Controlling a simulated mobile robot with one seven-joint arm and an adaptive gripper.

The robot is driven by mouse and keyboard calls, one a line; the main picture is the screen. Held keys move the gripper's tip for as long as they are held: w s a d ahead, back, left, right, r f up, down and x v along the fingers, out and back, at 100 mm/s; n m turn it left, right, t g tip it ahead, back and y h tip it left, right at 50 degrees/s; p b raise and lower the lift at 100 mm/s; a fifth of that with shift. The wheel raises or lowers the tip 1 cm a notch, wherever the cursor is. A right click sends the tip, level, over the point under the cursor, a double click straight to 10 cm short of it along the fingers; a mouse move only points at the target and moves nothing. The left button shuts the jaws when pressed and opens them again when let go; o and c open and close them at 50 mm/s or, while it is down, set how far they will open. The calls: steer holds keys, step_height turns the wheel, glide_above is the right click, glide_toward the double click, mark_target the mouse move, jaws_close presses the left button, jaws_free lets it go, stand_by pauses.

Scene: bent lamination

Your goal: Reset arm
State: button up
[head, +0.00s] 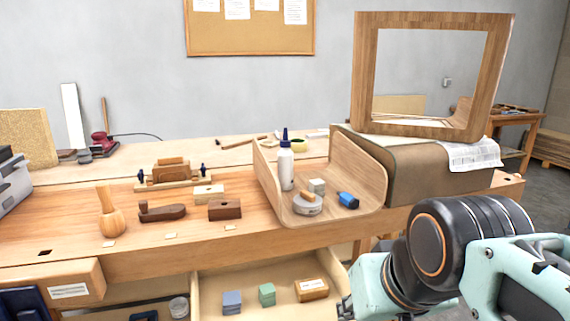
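My arm (440,260) reaches in from the lower right corner, in front of the workbench (150,262) and beside the open drawer. The gripper's fingers do not show clearly; only a small dark part shows near the arm's left edge, low in the picture. I cannot tell whether anything is held.
A curved wooden tray (368,221) holds a white bottle (286,168), a round tin and a blue item. Behind it a wooden frame (364,75) stands on a brown form (420,180). A mallet (111,215) and planes stand left. The open drawer (208,284) juts out below.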

step_height(320, 180, down, 4)
steer(key=s+d+f+b, duration=0.1)
steer(key=s+d, duration=0.1)
steer(key=s, duration=0.1)
step_height(320, 180, up, 29)
steer(key=p, duration=2.8)
steer(key=shift+d+m+g+h+p, duration=0.2)
steer(key=shift+m+g+h+p, duration=0.1)
steer(key=shift+g+h+p, duration=0.1)
steer(key=shift+s, duration=0.1)
